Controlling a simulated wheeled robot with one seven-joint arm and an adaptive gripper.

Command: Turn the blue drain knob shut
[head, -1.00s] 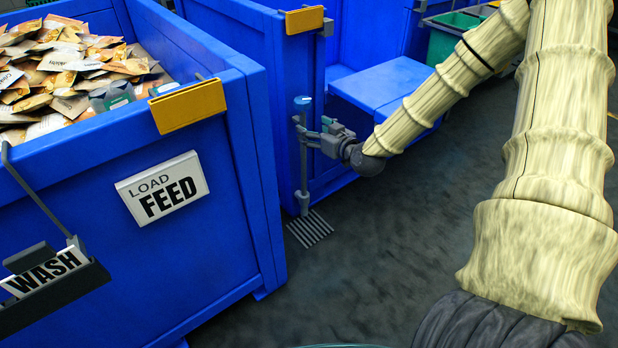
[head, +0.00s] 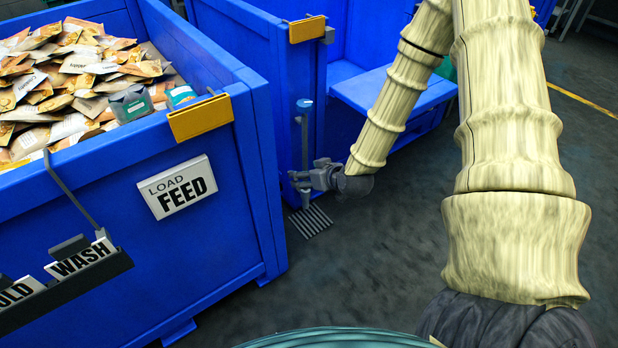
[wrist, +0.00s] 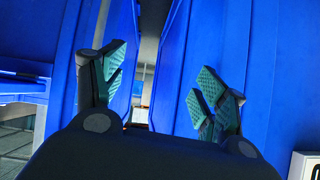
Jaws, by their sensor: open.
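The blue drain knob (head: 304,104) sits on top of a thin upright grey pipe (head: 305,140) at the corner of the far blue bin in the head view. My gripper (head: 300,180) is beside the lower part of this pipe, well below the knob. In the head view I cannot tell whether it touches the pipe. The wrist view shows my gripper (wrist: 160,88) open, its green-padded fingers wide apart with nothing between them. I cannot make out the knob in the wrist view.
The near blue bin (head: 235,190) with a LOAD FEED sign (head: 178,187) holds many food packets. A floor grate (head: 310,221) lies below the pipe. Yellow brackets (head: 307,29) sit on the bin rims. The dark floor (head: 360,270) to the right is clear.

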